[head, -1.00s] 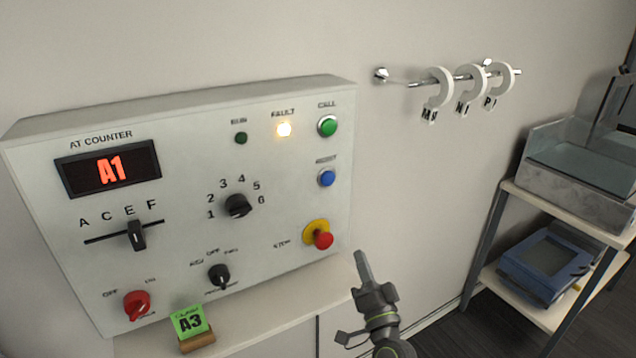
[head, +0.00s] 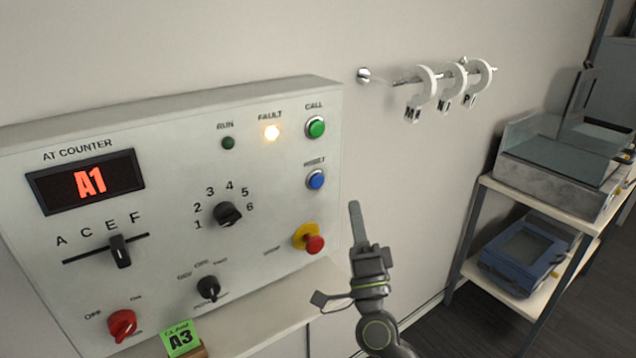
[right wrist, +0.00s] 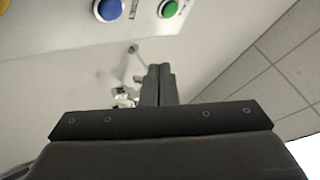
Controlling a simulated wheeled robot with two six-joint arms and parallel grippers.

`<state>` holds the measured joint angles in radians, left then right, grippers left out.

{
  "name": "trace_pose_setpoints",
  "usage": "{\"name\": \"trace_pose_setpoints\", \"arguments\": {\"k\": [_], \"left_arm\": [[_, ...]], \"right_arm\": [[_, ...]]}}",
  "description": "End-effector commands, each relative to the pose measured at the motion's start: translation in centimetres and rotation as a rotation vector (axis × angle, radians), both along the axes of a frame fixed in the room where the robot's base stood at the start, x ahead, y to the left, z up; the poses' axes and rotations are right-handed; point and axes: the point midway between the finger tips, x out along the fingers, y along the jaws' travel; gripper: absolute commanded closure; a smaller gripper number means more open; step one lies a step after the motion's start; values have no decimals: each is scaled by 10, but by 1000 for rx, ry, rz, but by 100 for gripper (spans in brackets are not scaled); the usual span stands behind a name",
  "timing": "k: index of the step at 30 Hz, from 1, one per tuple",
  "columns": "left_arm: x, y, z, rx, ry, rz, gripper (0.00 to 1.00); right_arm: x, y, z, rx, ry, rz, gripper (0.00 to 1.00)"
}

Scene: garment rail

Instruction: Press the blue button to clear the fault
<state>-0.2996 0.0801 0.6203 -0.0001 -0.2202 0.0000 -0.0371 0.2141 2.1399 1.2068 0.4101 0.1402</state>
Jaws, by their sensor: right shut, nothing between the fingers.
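The blue button (head: 316,179), labelled RESET, is on the right side of the grey-white control panel (head: 180,130), below the green CALL button (head: 316,127) and above the red stop knob (head: 314,244). The FAULT lamp (head: 271,132) glows yellow-white. My right gripper (head: 355,212) is shut and empty, fingers pointing up, to the right of the panel and lower than the blue button, apart from it in the picture. In the right wrist view the blue button (right wrist: 108,9) is at the top edge, left of the shut fingers (right wrist: 158,75). My left gripper is not in view.
A shelf unit with a glass-sided tank (head: 560,150) and a blue device (head: 528,260) stands at the right.

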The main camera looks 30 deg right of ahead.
Motion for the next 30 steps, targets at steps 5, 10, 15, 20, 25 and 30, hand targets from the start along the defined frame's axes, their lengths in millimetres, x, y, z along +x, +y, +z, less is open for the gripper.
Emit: {"name": "trace_pose_setpoints", "arguments": {"k": [5, 10, 15, 20, 25, 30], "left_arm": [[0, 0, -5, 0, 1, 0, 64], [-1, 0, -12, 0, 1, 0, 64], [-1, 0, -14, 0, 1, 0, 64], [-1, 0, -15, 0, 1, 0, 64], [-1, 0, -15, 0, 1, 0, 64], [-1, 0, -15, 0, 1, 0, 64]], "right_arm": [[21, 2, -1, -1, -3, 1, 100], [46, 4, -1, -1, -2, 0, 100], [67, 5, 0, -1, -1, 0, 100], [78, 6, 0, -1, -1, 0, 100], [83, 7, 0, 0, 0, 0, 100], [83, 7, 0, 0, 0, 0, 100]]}}
